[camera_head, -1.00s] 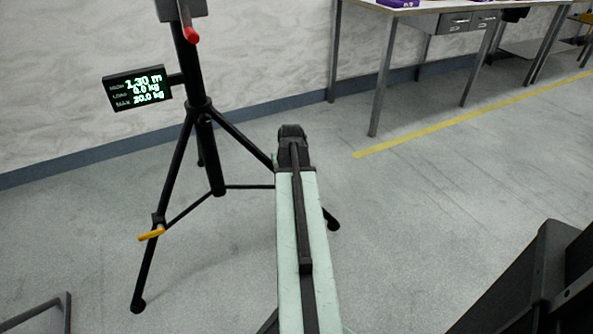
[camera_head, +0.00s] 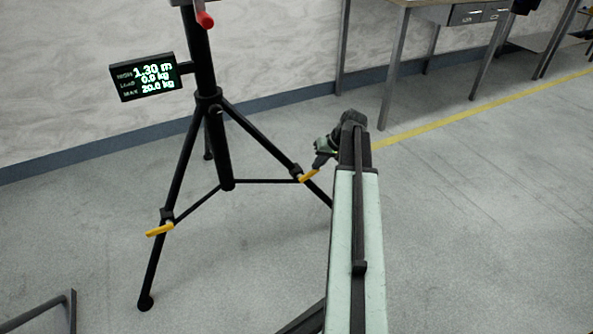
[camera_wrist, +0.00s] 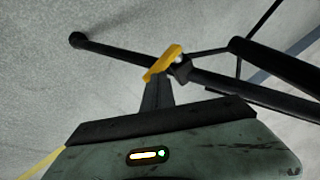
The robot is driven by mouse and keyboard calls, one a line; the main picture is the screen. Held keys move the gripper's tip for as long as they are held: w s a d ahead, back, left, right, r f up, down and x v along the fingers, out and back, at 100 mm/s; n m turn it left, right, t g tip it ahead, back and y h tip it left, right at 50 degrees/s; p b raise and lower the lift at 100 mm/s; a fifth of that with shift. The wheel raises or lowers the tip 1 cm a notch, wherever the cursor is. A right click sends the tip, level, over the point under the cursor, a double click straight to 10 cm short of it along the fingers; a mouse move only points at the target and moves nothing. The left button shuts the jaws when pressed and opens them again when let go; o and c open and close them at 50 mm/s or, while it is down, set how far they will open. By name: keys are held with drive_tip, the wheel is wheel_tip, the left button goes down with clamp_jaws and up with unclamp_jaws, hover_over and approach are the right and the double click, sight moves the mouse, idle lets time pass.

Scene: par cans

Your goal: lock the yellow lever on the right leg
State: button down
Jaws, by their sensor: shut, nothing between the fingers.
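A black tripod stand (camera_head: 221,150) stands left of my arm, its legs spread on the floor. The yellow lever on the right leg (camera_head: 309,176) sits at the leg's clamp and angles down-left in the head view. In the wrist view this lever (camera_wrist: 163,62) crosses just beyond my fingertips, beside the black clamp on the leg (camera_wrist: 215,79). My gripper (camera_wrist: 158,84) is shut and empty, its tips at the lever; I cannot tell whether they touch. In the head view my gripper (camera_head: 319,163) is just above and right of the lever. The right leg's foot is hidden behind my arm.
A second yellow lever (camera_head: 160,230) is on the left leg. A lit display (camera_head: 147,77) and a red knob (camera_head: 205,20) are on the column. A table (camera_head: 395,60) stands at the back right, and a grey frame (camera_head: 70,310) at bottom left. The right floor is clear.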

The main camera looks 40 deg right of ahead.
drive_tip(key=shift+d+f, duration=0.1)
drive_tip(key=shift+f, duration=0.15)
drive_tip(key=shift+w, duration=0.1)
drive_tip(key=shift+a+f+b, duration=0.35)
drive_tip(key=shift+a+b, duration=0.05)
drive_tip(key=shift+a, duration=0.3)
drive_tip(key=shift+w, duration=0.1)
